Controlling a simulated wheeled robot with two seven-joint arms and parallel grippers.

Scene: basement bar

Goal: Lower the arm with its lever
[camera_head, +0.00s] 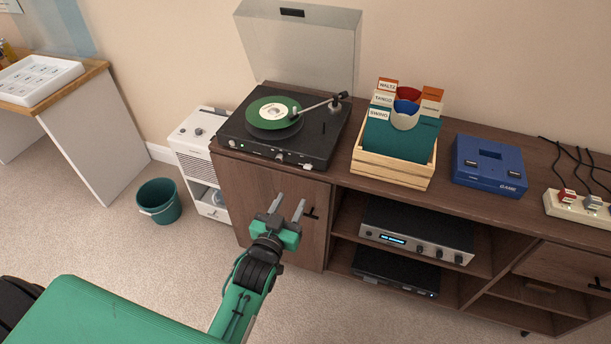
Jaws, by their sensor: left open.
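A black turntable (314,146) stands on the left end of a dark brown sideboard, its clear lid (300,45) raised. The lever is too small to make out beside the pivot. My left gripper (288,210) is open and empty, in front of the sideboard's left door and below the turntable. My right gripper is out of view.
A wooden crate of sleeves (393,168) stands right of the turntable, then a blue box (489,165) and a power strip (580,208) with cables. An amplifier (417,229) sits on the shelf below. A green bucket (159,201) stands on the floor left. The floor in front is clear.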

